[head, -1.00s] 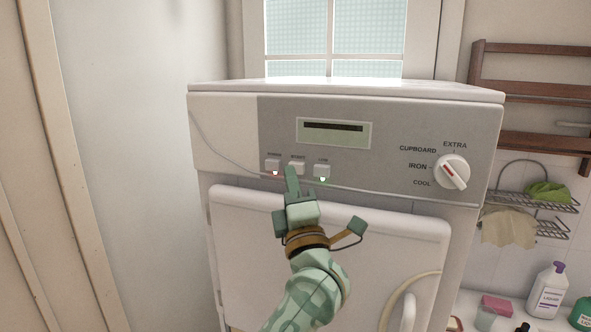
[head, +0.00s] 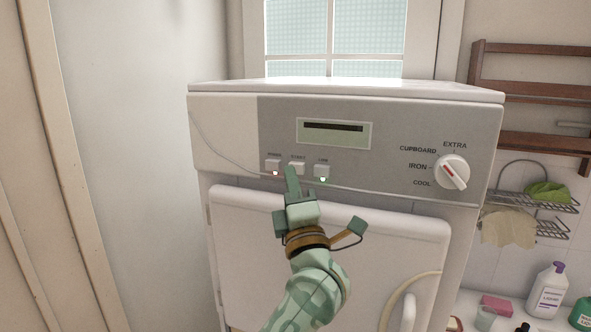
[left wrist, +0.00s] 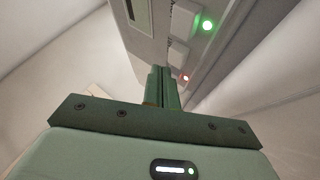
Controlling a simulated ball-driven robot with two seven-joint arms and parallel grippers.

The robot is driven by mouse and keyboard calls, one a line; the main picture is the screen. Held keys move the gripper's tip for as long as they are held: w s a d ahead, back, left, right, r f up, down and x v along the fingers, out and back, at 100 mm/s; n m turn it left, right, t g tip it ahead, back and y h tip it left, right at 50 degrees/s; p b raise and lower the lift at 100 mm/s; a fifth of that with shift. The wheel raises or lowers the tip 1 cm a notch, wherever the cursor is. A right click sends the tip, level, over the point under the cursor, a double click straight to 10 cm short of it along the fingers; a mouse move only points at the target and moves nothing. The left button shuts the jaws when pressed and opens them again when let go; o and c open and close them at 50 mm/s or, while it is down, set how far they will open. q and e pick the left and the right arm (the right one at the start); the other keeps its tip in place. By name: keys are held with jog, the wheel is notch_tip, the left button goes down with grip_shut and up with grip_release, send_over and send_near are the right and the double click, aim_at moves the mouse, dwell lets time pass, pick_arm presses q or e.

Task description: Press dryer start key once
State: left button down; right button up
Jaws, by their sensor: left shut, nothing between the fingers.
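The white dryer (head: 345,130) stands ahead with a grey panel. Three small keys sit in a row under its display. The start key (head: 297,168) is the middle one. My left gripper (head: 291,172) is shut and empty, its fingertips over the lower left edge of the start key in the head view. In the left wrist view the shut fingers (left wrist: 163,75) end close to the start key (left wrist: 178,53). I cannot tell whether they touch it. My right gripper is not in view.
The power key (head: 273,164), with a red light in the wrist view, is close on the left. Another key (head: 321,170), with a green light, is on the right. A dial (head: 452,172) sits farther right. Bottles (head: 548,290) and a wire rack (head: 530,200) stand at right.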

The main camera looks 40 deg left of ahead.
pick_arm(q)
jog(key=shift+w+r, duration=0.1)
jog(key=shift+w+a, duration=0.15)
jog(key=shift+w, duration=0.1)
jog(key=shift+w+a+p, duration=0.1)
jog(key=shift+w+p, duration=0.25)
jog(key=shift+p, duration=0.05)
dwell(0.6)
jog(key=shift+s, duration=0.1)
jog(key=shift+s+d+p, duration=0.25)
jog(key=shift+s+p, duration=0.2)
jog(key=shift+s, duration=0.2)
jog(key=shift+s, duration=0.1)
